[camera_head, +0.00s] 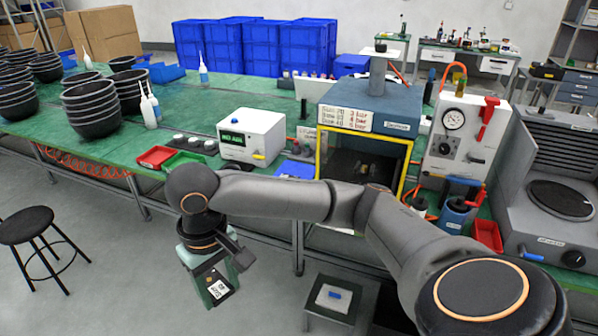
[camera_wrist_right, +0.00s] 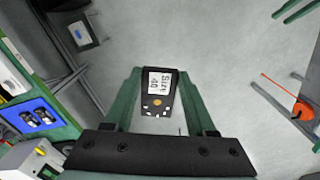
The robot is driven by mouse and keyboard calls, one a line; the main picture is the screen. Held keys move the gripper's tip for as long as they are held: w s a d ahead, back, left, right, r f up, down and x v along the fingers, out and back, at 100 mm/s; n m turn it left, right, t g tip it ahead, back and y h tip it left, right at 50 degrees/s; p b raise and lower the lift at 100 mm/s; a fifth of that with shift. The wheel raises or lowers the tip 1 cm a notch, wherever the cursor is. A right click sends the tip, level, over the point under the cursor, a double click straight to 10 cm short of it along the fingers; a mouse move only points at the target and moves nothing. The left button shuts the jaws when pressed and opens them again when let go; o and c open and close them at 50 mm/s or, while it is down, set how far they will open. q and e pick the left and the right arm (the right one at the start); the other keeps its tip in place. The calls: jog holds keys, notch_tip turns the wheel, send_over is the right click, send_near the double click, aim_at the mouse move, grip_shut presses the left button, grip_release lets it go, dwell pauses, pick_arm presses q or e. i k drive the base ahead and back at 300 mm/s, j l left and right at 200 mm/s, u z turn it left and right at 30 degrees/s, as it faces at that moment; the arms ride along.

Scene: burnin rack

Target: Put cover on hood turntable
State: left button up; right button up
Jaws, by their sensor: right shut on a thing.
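My right gripper (camera_head: 217,287) hangs in front of the bench, over the floor, with its green fingers pointing down. It is shut on a dark flat piece (camera_wrist_right: 159,92) with a white "Size 40" label, which may be the cover. In the right wrist view the piece sits between both fingers, clear of any surface. The hood turntable (camera_head: 562,200) is a black round disc in the grey hood unit (camera_head: 540,246) at the far right, well away from the gripper. My left gripper is not in view.
The green bench (camera_head: 100,135) carries stacked black bowls (camera_head: 92,108), a white display box (camera_head: 252,136), a yellow-framed blue chamber (camera_head: 365,105) and a gauge panel (camera_head: 460,140). A stool (camera_head: 28,224) and a low stand (camera_head: 332,297) are on the floor. My right arm crosses before the chamber.

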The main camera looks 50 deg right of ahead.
aim_at(562, 197)
jog(key=l+z, duration=0.15)
jog(key=z, duration=0.7)
jog(key=l+z, duration=0.35)
jog(key=i+l+z, duration=0.1)
jog(key=l+z, duration=0.2)
jog(key=i+l+z, duration=0.15)
jog(key=l, duration=0.25)
jog(key=i+l+z, duration=0.15)
jog(key=l, duration=0.2)
jog(key=i+l, duration=0.15)
jog(key=l, duration=0.15)
jog(key=i+l, duration=0.15)
jog(key=l, duration=0.2)
jog(key=i+l+z, duration=0.1)
jog(key=l, duration=0.2)
